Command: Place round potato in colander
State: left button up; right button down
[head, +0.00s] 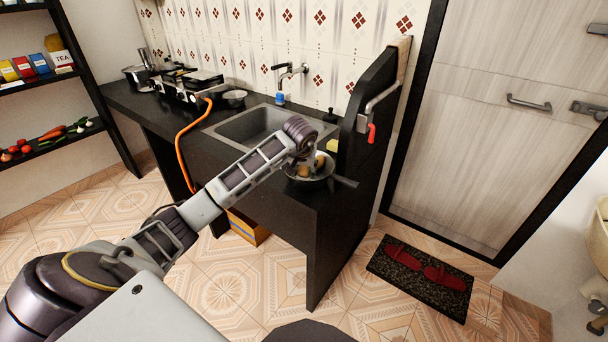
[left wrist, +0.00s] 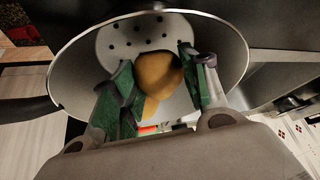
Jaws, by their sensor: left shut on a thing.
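The colander (head: 311,184), a dark metal bowl with a handle to the right, stands near the right end of the black counter. In the left wrist view, its pale holed inside and thin rim (left wrist: 238,48) lie around the fingertips. My left gripper (head: 309,164) reaches down over the colander. In the left wrist view, the green-padded fingers of my left gripper (left wrist: 158,88) are shut on a brown round potato (left wrist: 158,72), which is within the colander's rim. Whether the potato touches the bottom cannot be told. My right gripper is not in view.
A sink (head: 256,124) with a tap (head: 283,80) lies left of the colander. A yellow sponge (head: 332,145) is behind it. A tall black panel (head: 366,108) closes the counter's right end. A stove (head: 190,84) and a small pot (head: 234,98) stand further left.

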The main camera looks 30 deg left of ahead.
pick_arm(q)
jog(key=shift+f, duration=1.2)
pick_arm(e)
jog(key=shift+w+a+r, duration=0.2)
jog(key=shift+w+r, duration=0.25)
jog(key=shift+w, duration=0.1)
pick_arm(q)
jog(key=shift+f, duration=0.1)
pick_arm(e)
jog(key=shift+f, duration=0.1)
pick_arm(q)
jog(key=o, duration=0.9)
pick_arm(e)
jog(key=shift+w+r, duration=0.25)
